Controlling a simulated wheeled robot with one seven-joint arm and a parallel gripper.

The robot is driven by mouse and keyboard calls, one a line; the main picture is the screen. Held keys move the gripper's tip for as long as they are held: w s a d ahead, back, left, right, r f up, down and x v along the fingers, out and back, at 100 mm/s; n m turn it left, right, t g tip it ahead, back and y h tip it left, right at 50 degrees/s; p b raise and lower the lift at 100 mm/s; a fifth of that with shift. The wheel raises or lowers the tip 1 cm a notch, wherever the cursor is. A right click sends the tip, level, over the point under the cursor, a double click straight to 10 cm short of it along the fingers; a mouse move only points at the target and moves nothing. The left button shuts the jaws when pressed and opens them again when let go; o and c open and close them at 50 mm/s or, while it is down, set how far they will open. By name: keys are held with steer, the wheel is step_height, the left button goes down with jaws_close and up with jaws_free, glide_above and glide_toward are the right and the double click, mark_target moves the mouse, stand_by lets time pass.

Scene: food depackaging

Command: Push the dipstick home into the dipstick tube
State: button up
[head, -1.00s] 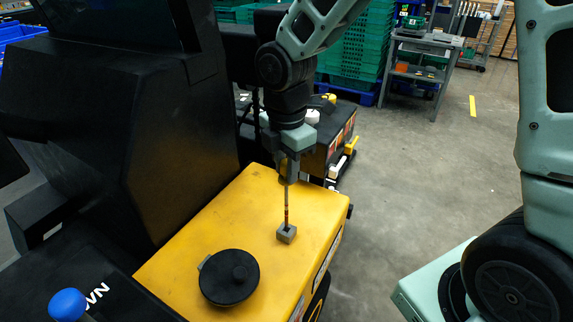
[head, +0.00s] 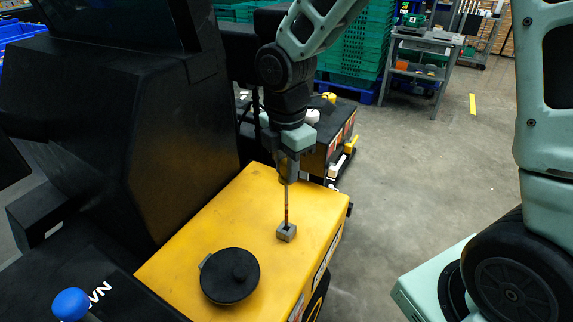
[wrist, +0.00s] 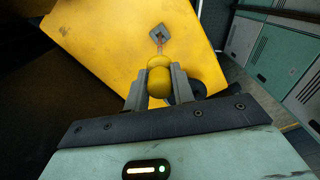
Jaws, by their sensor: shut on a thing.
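My gripper (head: 288,172) is shut on the yellow handle of the dipstick; the handle (wrist: 159,80) shows between the two fingers in the wrist view. The dipstick's thin brown rod (head: 286,205) hangs down, nearly upright, below the fingers. Its lower end meets the small grey square mouth of the dipstick tube (head: 287,233) on the yellow housing. The tube mouth also shows in the wrist view (wrist: 158,33), just beyond the handle. A good length of rod is visible above the tube. How far the tip is inside is hidden.
The yellow housing (head: 215,225) carries a round black cap (head: 230,276) left of the tube. A tall black body (head: 120,120) stands to the left, with a blue knob (head: 69,304) in front. Open floor (head: 420,170) lies to the right.

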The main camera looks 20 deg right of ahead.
mark_target(287, 218)
steer(key=shift+f+b, duration=4.95)
steer(key=shift+f, duration=3.25)
steer(key=o, duration=1.1)
steer(key=shift+c, duration=0.2)
steer(key=shift+r, duration=0.15)
